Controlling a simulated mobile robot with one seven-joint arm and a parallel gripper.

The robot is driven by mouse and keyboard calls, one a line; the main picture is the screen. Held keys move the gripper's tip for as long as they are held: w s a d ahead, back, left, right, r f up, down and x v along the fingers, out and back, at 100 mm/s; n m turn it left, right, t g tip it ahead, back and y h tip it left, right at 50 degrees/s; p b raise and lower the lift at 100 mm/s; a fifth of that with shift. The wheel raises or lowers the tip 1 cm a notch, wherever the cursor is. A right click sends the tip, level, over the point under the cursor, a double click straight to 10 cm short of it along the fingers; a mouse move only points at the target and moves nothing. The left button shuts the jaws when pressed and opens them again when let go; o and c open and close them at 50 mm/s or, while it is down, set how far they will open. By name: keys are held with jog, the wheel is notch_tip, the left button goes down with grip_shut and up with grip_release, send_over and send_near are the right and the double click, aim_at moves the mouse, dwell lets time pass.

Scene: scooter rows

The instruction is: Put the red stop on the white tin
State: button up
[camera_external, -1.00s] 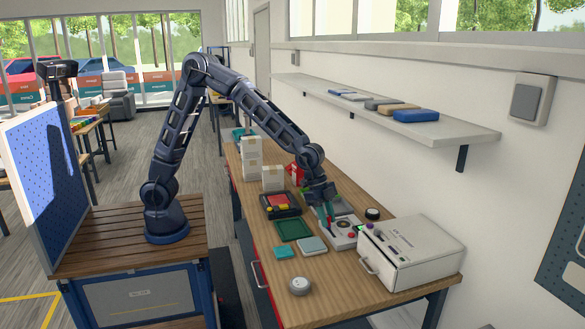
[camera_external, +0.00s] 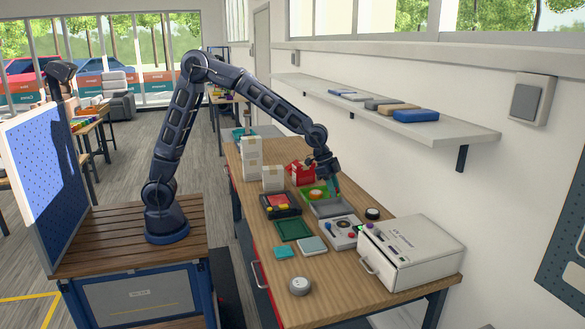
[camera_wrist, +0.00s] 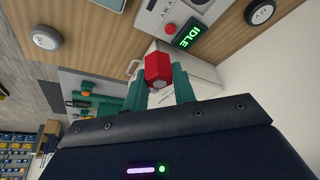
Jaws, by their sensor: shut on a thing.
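My gripper (camera_external: 335,187) hangs above the grey tray (camera_external: 329,208) on the bench, its green fingers pointing down. In the wrist view my gripper (camera_wrist: 159,86) is shut on the red stop (camera_wrist: 157,68), a small red block with a faceted body between the green fingers. The stop is too small to make out in the external view. The white tin (camera_external: 300,285) is a low round tin near the front end of the bench, apart from my gripper. Its top is bare.
A wall shelf (camera_external: 400,124) overhangs the right side.

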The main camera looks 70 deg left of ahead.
jog(key=w+a+r+n+t+y, duration=0.1)
jog(key=w+a+n, duration=0.25)
jog(key=a, duration=1.85)
jog(key=w+a+n+y, duration=0.25)
jog(key=a+n, duration=0.25)
jog(key=a, duration=1.7)
jog(key=s+a+n+y, duration=0.1)
jog(key=s+a+n, duration=0.2)
jog(key=s+a, duration=0.75)
jog(key=s+a+r+n+y, duration=0.1)
jog(key=s+a+n, duration=0.25)
jog(key=a, duration=1.35)
jog(key=s+a+n+y, duration=0.1)
jog(key=s+a+n, duration=0.1)
jog(key=s+a, duration=0.9)
jog(key=shift+h, duration=0.25)
jog(key=s+x, duration=0.1)
jog(key=x, duration=0.5)
jog(key=s+d+f+x, duration=0.1)
jog(key=x, duration=0.5)
jog(key=s+d+f+x, duration=0.1)
jog(key=x, duration=0.6)
jog(key=shift+s, duration=0.35)
jog(key=shift+f+g, duration=0.15)
jog(key=shift+g, duration=0.15)
jog(key=o, duration=0.9)
jog(key=shift+o, duration=0.2)
